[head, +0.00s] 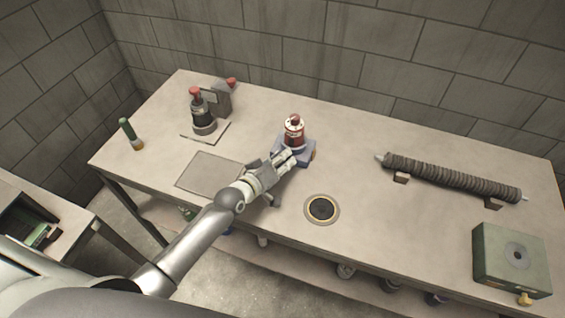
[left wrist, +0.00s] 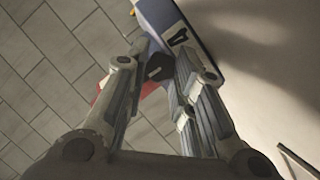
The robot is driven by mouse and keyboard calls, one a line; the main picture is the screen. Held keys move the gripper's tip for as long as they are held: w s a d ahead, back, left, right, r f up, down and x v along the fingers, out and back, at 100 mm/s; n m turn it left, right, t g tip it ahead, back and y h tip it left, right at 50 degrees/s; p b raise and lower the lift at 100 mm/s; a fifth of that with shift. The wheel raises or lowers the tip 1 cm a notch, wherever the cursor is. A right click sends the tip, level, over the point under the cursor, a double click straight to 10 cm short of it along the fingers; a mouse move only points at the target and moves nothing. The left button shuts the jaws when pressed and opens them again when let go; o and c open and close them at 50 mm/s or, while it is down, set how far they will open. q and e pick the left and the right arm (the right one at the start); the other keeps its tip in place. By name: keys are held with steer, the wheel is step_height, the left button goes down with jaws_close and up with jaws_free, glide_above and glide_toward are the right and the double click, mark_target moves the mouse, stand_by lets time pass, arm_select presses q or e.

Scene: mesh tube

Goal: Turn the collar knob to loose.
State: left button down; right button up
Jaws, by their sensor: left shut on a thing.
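A red bottle-shaped device (head: 294,132) stands upright in a blue-grey collar block (head: 306,149) near the middle of the table. The block also shows in the left wrist view (left wrist: 160,18), with a black mark on its face. My left gripper (head: 284,158) is at the front left of this block. In the left wrist view its fingers (left wrist: 155,72) are closed around a small dark part, which looks like the collar knob (left wrist: 157,68). The fingers hide most of the knob, so its setting cannot be read. My right gripper is not in view.
A round dark-centred port (head: 321,208) lies right of my left arm. A ribbed mesh tube (head: 450,176) rests on supports at right, with a green box (head: 512,260) in front. A black device (head: 202,112) and a green-handled tool (head: 130,133) stand at left.

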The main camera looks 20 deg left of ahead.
arm_select(q)
steer(key=shift+f+n, duration=0.15)
steer(key=shift+n, duration=0.15)
stand_by(0.4)
steer(key=c, duration=1.6)
jaws_free()
steer(key=shift+o, duration=0.5)
steer(key=shift+d, duration=0.1)
steer(key=shift+w, duration=0.1)
steer(key=shift+s, duration=0.2)
steer(key=v, duration=1.1)
steer(key=shift+s+a, duration=0.3)
